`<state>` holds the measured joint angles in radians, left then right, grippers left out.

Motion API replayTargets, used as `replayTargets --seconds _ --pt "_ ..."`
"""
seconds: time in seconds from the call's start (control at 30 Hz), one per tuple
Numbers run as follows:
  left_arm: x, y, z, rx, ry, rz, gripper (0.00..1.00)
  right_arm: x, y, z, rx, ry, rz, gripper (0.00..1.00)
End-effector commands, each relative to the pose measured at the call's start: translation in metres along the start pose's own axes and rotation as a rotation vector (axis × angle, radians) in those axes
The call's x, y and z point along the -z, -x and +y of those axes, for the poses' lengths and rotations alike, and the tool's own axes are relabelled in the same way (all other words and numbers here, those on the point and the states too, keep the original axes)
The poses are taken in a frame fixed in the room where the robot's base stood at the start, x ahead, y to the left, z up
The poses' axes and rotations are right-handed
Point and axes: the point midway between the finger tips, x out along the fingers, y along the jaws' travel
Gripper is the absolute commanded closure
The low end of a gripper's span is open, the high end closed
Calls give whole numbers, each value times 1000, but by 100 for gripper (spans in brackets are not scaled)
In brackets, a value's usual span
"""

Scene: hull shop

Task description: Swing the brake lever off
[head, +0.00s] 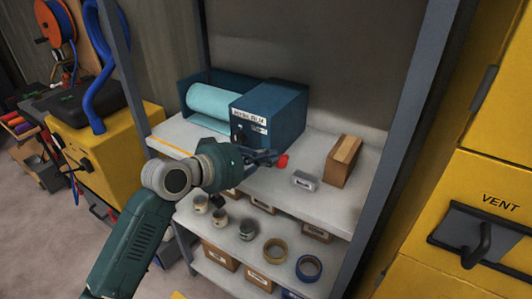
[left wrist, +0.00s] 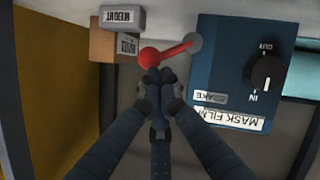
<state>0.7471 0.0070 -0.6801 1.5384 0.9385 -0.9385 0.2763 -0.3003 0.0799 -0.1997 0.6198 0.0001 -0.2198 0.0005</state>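The brake lever is a short red bar with a round red knob on the blue masking-film dispenser (head: 283,112). In the left wrist view the lever (left wrist: 175,50) runs from a grey pivot to the knob at its left end. Its knob also shows in the head view (head: 282,161). My left gripper (head: 268,157) is at the knob. In the left wrist view its fingertips (left wrist: 152,76) are drawn together at the knob's near edge, with the knob uncovered beyond them. I cannot tell whether they touch it. My right gripper is out of view.
A black dial (left wrist: 266,73) marked OUT and IN sits on the dispenser face beside the lever. A grey weight (head: 305,181) and a wooden block (head: 343,160) stand on the same shelf to the right. Tape rolls and tins fill the shelf below. A grey post (head: 409,130) bounds the right side.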

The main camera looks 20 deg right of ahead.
Motion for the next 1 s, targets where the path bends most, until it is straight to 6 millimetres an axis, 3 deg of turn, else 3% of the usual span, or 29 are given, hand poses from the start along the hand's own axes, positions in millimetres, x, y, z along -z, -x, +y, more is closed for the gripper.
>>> replayTargets --seconds 0.33,1.0 --pt "-12 -5 7 87 -192 -3 100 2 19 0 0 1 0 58" --pt "-19 -9 7 85 -184 -1 100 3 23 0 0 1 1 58"
